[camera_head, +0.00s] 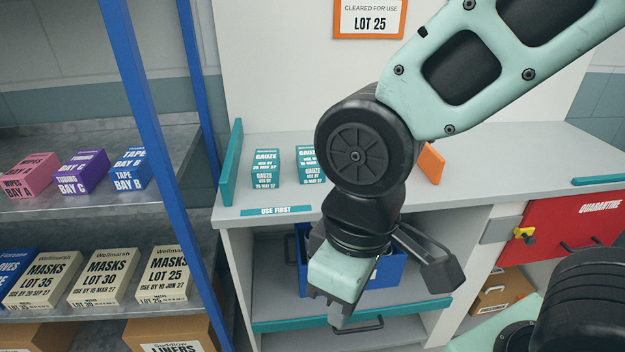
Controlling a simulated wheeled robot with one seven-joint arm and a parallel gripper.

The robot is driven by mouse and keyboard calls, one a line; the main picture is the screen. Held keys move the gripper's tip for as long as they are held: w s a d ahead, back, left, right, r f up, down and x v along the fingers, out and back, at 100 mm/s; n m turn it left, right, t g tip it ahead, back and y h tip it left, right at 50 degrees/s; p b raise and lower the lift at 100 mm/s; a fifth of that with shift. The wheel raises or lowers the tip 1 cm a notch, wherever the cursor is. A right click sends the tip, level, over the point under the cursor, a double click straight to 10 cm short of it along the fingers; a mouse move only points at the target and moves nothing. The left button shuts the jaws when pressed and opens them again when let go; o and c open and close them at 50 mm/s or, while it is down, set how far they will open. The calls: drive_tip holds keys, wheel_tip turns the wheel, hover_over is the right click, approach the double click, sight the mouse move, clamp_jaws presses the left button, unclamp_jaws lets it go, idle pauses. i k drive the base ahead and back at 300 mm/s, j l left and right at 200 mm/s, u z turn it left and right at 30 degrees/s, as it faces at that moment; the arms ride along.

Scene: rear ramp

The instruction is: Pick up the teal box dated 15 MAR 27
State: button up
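Two teal gauze boxes stand upright on the grey counter (480,170). The left gauze box (265,168) has small print that seems to end in MAR 27; I cannot surely read the day. The second gauze box (307,165) is just right of it, its right part hidden behind my arm, and its date is too small to read surely. More boxes may be hidden behind the arm. My gripper (337,308) hangs in front of the counter, lower than the boxes and apart from them, pointing down. Its finger opening is not clear, and nothing shows held in it.
A teal divider (232,165) stands left of the boxes, an orange one (431,163) to the right. A USE FIRST label (276,211) marks the front edge. A blue-post shelf (150,110) stands left. A blue bin (390,271) sits below. A red QUARANTINE drawer (570,235) is right.

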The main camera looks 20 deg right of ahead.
sight(310, 171)
drive_tip(key=i+j+z, duration=0.1)
drive_tip(key=z, duration=0.25)
drive_tip(key=j+z, duration=0.35)
drive_tip(key=i+j+z, duration=0.1)
drive_tip(key=j+z, duration=0.25)
